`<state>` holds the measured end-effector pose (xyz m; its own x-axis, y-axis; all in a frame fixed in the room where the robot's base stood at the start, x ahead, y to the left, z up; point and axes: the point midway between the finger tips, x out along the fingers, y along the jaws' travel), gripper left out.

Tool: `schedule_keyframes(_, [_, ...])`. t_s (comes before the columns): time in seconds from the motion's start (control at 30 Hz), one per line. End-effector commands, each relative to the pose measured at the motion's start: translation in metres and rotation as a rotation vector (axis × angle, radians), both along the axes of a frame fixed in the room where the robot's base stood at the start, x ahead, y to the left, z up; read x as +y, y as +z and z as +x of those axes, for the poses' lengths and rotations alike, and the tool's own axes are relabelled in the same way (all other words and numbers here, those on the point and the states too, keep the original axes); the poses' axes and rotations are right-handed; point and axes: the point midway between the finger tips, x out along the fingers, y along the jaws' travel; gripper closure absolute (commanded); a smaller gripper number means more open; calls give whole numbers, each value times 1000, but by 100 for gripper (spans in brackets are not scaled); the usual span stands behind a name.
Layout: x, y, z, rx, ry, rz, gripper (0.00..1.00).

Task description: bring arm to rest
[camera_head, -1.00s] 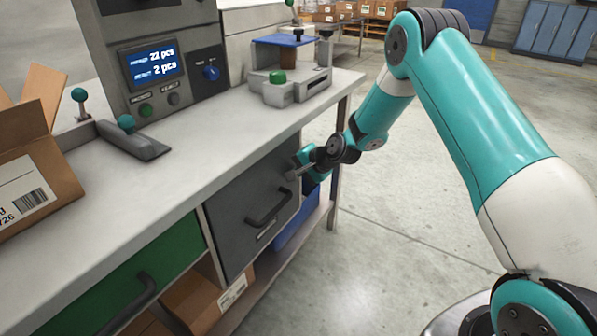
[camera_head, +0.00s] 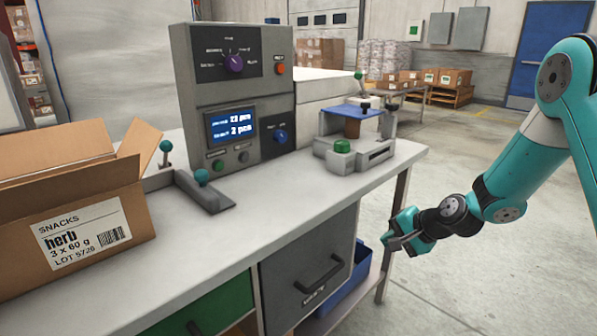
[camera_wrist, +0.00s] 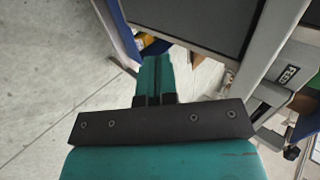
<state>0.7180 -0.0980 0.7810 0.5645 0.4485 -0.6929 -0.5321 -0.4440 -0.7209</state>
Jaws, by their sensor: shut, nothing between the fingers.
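My gripper (camera_head: 398,240) hangs at the end of my teal arm, in front of the bench's right end and below the top's level. It is shut and empty. In the wrist view its closed teal fingers (camera_wrist: 155,78) point toward the bench's underside, with concrete floor to the left. The gripper stands near the dark drawer (camera_head: 310,270) and the blue bin (camera_head: 345,290) under the bench. I cannot tell the exact gap to the bench leg.
The bench top (camera_head: 270,215) carries an open snack carton (camera_head: 75,215), a grey control box (camera_head: 235,100) with a lit screen, a lever (camera_head: 205,190) and a small press (camera_head: 355,140). Open floor (camera_head: 470,250) lies to the right. Cartons on pallets (camera_head: 445,85) stand behind.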

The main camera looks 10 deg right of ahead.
Motion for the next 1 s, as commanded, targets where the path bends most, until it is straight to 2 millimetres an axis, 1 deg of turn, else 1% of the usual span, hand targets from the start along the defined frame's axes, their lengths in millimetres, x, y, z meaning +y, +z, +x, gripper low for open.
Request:
schedule_keyframes(0.03, [13, 14, -5, -9, 54, -22, 100])
schedule_keyframes(0.07, [22, 23, -10, -11, 95, -40, 100])
schedule_keyframes(0.17, [60, 61, -39, -26, 288, -122, 100])
schedule_keyframes(0.2, [77, 77, -57, -31, 380, -161, 100])
schedule_keyframes(0.27, [99, 99, -86, -42, 520, -220, 100])
schedule_keyframes(0.3, [112, 112, -107, -51, 611, -260, 100])
schedule_keyframes(0.37, [127, 129, -140, -62, 742, -314, 100])
schedule_keyframes(0.4, [134, 138, -161, -69, 821, -347, 100])
schedule_keyframes(0.47, [141, 149, -189, -79, 927, -391, 100])
schedule_keyframes(0.5, [145, 154, -207, -85, 990, -416, 100])
schedule_keyframes(0.6, [148, 165, -246, -100, 1128, -473, 100])
schedule_keyframes(0.67, [149, 170, -267, -110, 1202, -501, 100])
schedule_keyframes(0.7, [148, 172, -281, -115, 1250, -520, 100])
schedule_keyframes(0.83, [143, 178, -322, -132, 1395, -577, 100])
schedule_keyframes(0.9, [142, 204, -319, -124, 1388, -572, 100])
schedule_keyframes(1.0, [142, 227, -318, -123, 1386, -571, 100])
